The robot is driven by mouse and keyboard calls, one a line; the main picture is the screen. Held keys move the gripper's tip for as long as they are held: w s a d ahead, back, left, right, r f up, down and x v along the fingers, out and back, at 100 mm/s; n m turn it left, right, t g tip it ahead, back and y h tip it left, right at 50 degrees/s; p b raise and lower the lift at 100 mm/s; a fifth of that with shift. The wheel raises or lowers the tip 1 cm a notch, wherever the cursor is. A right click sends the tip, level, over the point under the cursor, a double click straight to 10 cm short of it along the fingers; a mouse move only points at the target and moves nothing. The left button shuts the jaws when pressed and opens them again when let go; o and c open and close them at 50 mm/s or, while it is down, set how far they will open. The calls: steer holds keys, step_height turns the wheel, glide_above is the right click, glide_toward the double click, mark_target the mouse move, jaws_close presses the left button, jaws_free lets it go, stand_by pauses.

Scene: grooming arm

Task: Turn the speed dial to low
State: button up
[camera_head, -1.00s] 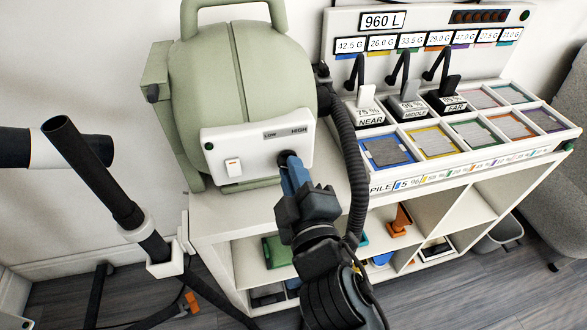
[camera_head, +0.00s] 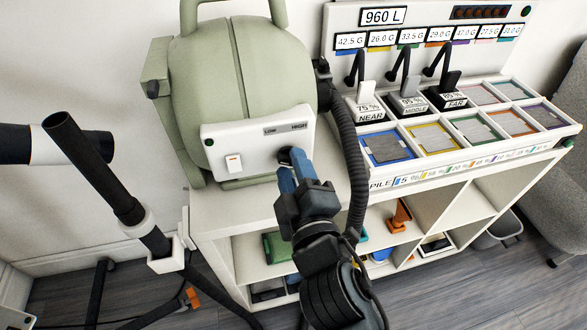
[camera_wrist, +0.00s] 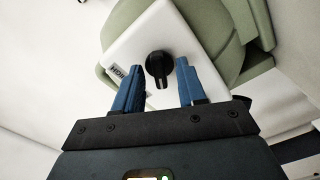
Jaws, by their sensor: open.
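The speed dial is a black knob (camera_head: 284,154) on the white panel (camera_head: 255,160) of the green machine (camera_head: 240,80). LOW and HIGH labels sit above it on the panel. In the wrist view the dial (camera_wrist: 158,64) has a ridged grip, and the HIGH label is to its left; LOW is not readable there. My gripper (camera_head: 292,170) is in front of the dial, its blue fingers open. In the wrist view one finger of my gripper (camera_wrist: 158,76) is on each side of the dial, with gaps showing. I cannot tell the dial's exact setting.
A white rocker switch (camera_head: 233,163) is on the panel's left. A black ribbed hose (camera_head: 350,150) hangs just right of my gripper. The white shelf unit (camera_head: 480,195) carries levers and coloured trays on the right. A black tube (camera_head: 90,165) stands on the left.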

steer(key=b+v, duration=0.1)
steer(key=v, duration=0.6)
steer(key=shift+s, duration=0.4)
steer(key=shift+d, duration=0.15)
steer(key=s+d+f+m+g+h, duration=0.1)
steer(key=s+d+f+m, duration=0.25)
steer(key=s+d, duration=0.3)
steer(key=s+d+f+m+g+h, duration=0.1)
steer(key=s+d+f+m, duration=0.1)
steer(key=s+d+m, duration=0.45)
steer(key=s+d+r+m+h, duration=0.1)
steer(key=s+d+r+m, duration=0.1)
steer(key=s, duration=0.6)
steer(key=s+d+r+m+h, duration=0.2)
steer(key=s+d, duration=0.3)
steer(key=s, duration=0.3)
steer(key=shift+d+r+m+g, duration=0.2)
steer(key=shift+r+m+g, duration=0.15)
steer(key=shift+m, duration=0.35)
